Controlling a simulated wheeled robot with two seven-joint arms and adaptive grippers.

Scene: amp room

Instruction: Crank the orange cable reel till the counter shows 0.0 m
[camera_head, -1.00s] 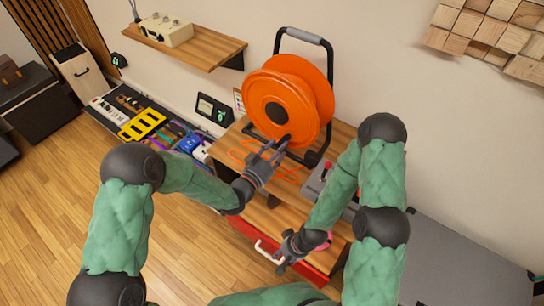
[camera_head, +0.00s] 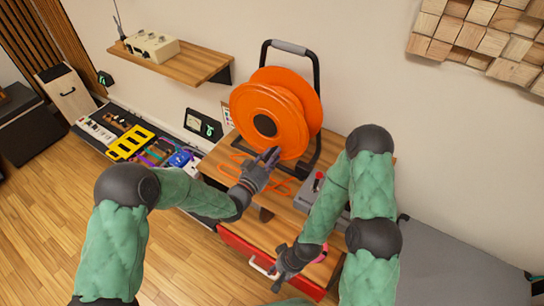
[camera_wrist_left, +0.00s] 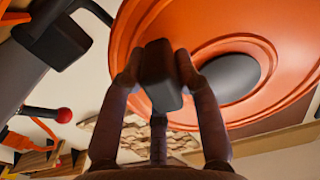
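The orange cable reel (camera_head: 262,106) stands upright in a black frame (camera_head: 317,75) on a wooden table, with a dark hub at its middle. My left gripper (camera_head: 270,158) is at the reel's lower rim. In the left wrist view, my left gripper's fingers close around a dark crank knob (camera_wrist_left: 160,72) in front of the orange reel face (camera_wrist_left: 140,30). Loose orange cable (camera_head: 280,188) lies on the table below the reel. My right gripper (camera_head: 276,270) is low, near the red drawer's pale handle; its fingers are too small to read. I can read no counter figures.
A grey box with a red-knobbed lever (camera_head: 318,182) sits right of the reel. A red drawer (camera_head: 236,243) is below the tabletop. A small dark display (camera_head: 203,123) is at the wall. A pedalboard (camera_head: 140,145) lies to the left.

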